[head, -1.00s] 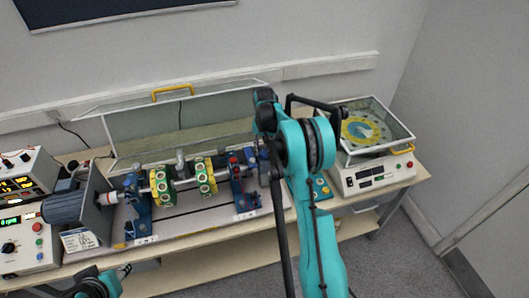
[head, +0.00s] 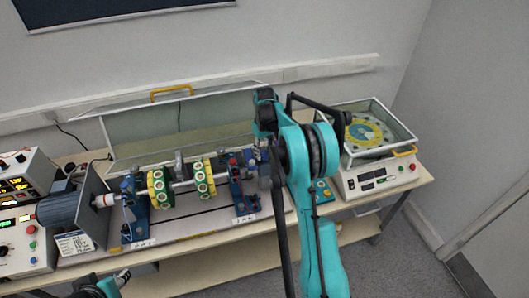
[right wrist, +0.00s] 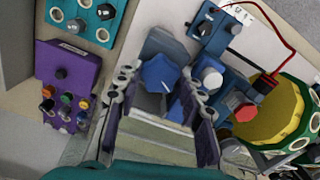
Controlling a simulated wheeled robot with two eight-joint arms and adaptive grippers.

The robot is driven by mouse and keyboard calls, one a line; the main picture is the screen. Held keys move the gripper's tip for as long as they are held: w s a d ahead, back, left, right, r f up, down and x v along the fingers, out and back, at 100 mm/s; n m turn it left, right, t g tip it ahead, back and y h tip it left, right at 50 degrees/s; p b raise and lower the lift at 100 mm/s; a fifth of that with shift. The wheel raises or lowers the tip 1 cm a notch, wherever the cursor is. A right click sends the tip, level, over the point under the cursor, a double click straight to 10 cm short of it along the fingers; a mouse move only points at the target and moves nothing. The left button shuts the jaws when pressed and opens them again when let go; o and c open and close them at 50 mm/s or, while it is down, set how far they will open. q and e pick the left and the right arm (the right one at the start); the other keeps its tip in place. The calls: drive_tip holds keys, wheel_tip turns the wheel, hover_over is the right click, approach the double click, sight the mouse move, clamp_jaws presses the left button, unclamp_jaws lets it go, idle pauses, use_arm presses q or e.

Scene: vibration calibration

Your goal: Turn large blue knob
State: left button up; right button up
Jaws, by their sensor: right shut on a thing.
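A large blue knob (right wrist: 160,73) with a faceted edge shows in the right wrist view, on a dark blue-grey block at the end of the rig. My right gripper (right wrist: 163,88) has one finger on each side of this knob and is shut on it. In the head view my teal right arm hides the knob and most of the right gripper. My left gripper (head: 118,278) is only partly in view at the bottom left of the head view, low in front of the bench. Its finger opening cannot be made out.
The rotor rig (head: 183,183) with green and yellow discs stands left of my right arm. In the right wrist view a purple box (right wrist: 68,68) with small knobs lies left of the gripper. A turntable instrument (head: 372,176) stands at the right end of the bench.

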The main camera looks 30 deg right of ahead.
sight(264, 154)
idle(0.5)
drive_tip(key=o, duration=1.2)
drive_tip(key=shift+c, duration=0.2)
drive_tip(key=shift+r, duration=0.1)
wheel_tip(264, 154, up, 12)
drive_tip(key=shift+a, duration=0.1)
